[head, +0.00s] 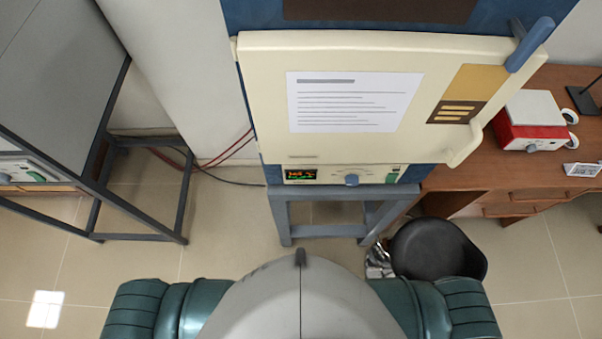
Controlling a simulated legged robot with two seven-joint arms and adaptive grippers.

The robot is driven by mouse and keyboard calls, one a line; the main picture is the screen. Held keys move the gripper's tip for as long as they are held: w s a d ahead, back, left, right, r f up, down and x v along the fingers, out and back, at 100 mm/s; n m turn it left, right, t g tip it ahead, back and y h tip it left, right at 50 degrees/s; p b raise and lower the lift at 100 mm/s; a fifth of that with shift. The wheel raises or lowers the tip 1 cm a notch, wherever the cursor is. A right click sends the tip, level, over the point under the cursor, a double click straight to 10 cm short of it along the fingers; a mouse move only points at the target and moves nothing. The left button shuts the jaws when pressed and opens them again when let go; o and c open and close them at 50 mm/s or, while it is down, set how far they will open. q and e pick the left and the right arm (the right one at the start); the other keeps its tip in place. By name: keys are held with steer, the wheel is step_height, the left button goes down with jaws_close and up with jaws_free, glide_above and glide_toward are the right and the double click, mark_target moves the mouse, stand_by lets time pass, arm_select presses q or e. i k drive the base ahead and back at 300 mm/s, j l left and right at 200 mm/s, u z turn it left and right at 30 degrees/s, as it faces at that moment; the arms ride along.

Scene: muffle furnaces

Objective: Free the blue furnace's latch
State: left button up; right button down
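The blue furnace (400,14) stands straight ahead, its cream door (250,90) facing me and looking closed. Its latch, a blue-grey lever (530,45), sits at the door's upper right corner and slants up to the right across the door's edge. A cream handle (495,105) runs down the door's right side. A white printed sheet (352,100) is on the door. Neither of my grippers is in view; only my shoulders and the top of my body show at the bottom.
The furnace rests on a blue-grey stand (325,230). A black stool (437,252) stands at the stand's lower right. A wooden desk (560,90) with a red and white device (530,125) is on the right. A grey metal frame (140,238) is on the left. Tiled floor (225,250) shows between.

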mark_target(544, 25)
steer(key=z, duration=1.45)
